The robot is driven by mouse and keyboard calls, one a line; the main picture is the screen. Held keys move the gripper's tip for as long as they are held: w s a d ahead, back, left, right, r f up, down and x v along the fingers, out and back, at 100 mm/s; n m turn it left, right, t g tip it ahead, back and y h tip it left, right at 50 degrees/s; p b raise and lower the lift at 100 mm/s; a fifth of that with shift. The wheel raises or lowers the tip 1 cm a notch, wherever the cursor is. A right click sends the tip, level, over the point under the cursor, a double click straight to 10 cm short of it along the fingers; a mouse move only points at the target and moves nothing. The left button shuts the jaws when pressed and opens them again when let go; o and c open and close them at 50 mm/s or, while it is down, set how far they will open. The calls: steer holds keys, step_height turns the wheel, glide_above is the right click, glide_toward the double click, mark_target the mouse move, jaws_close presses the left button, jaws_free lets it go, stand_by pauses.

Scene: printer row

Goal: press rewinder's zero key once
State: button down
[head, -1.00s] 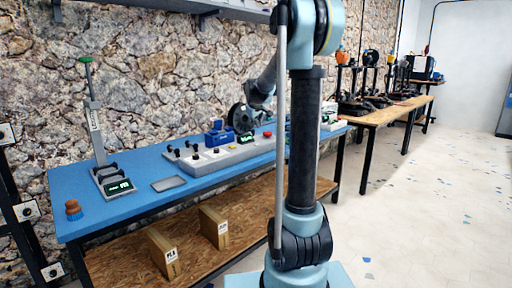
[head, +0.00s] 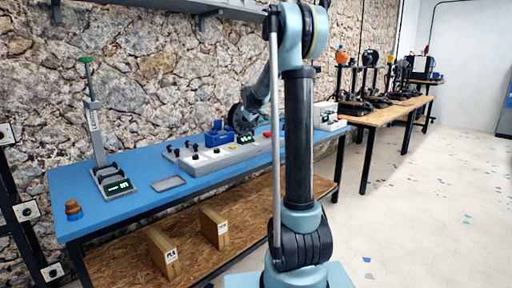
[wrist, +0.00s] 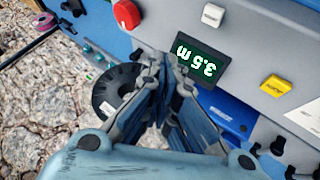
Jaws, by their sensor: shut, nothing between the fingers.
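The rewinder is a long grey panel (head: 205,160) on the blue table, and it also shows in the wrist view (wrist: 260,45). Its dark display (wrist: 200,63) reads 3.5 m, upside down in the wrist view. A white key (wrist: 213,15) and a yellow key (wrist: 275,85) lie on either side of the display, with a red knob (wrist: 126,14) beyond. The key markings are too small to read surely. My gripper (wrist: 167,68) is shut and empty, its tips over the display's edge in that view. In the head view my gripper's fingertips are hard to make out.
A blue part (head: 217,135) stands behind the panel. A scale-like device with a display (head: 115,184), a grey tray (head: 168,183) and a brown-and-blue object (head: 73,209) are at the left. Boxes (head: 163,252) sit on the lower shelf. A stone wall is close behind the table.

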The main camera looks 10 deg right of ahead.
step_height(320, 180, down, 6)
steer(key=shift+f, duration=0.4)
steer(key=shift+s+f, duration=0.15)
steer(key=shift+f, duration=0.5)
stand_by(2.2)
stand_by(0.4)
steer(key=shift+r, duration=0.75)
steer(key=shift+r, duration=2.5)
